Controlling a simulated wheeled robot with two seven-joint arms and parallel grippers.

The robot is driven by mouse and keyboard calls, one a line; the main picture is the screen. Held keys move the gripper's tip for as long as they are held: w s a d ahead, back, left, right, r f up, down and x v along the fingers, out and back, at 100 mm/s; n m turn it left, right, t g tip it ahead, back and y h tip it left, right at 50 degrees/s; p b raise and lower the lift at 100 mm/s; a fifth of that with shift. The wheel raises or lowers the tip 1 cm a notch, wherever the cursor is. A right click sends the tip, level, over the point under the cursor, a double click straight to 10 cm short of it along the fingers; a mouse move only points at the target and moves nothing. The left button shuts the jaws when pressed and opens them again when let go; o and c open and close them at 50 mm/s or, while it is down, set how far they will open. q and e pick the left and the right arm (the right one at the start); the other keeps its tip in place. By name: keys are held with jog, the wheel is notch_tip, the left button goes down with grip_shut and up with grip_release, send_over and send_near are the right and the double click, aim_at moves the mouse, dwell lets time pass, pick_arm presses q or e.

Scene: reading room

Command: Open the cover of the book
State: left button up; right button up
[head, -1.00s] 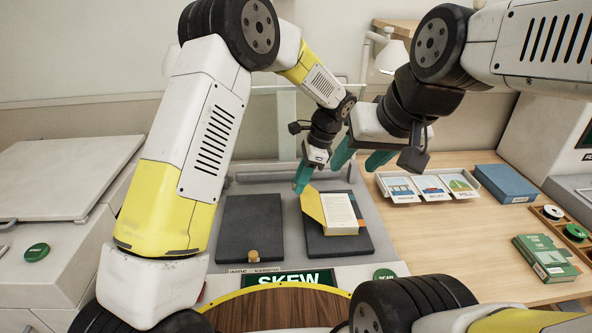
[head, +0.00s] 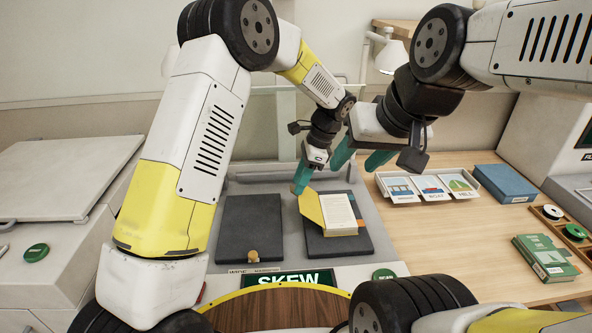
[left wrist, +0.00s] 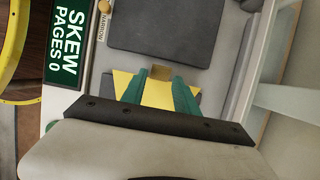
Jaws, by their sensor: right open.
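The book lies on the right dark pad (head: 368,239); its printed page block (head: 340,210) faces up. Its yellow cover (head: 312,209) is swung partly open to the left and stands tilted, with its left edge above the pad gap. My left gripper (head: 300,188) is at the cover's upper left edge. In the left wrist view, its teal fingers (left wrist: 159,84) stand apart, with the yellow cover (left wrist: 158,94) showing between and beside them. Exact contact with the cover is unclear. My right gripper (head: 362,160) is open and empty, above and behind the book.
A sign reading SKEW (head: 287,280) is in front. To the right are a card tray (head: 428,187), a blue box (head: 504,184) and a green book (head: 546,257).

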pick_arm(q)
jog(key=shift+o, duration=1)
jog(key=v, duration=0.8)
jog(key=shift+a, duration=0.1)
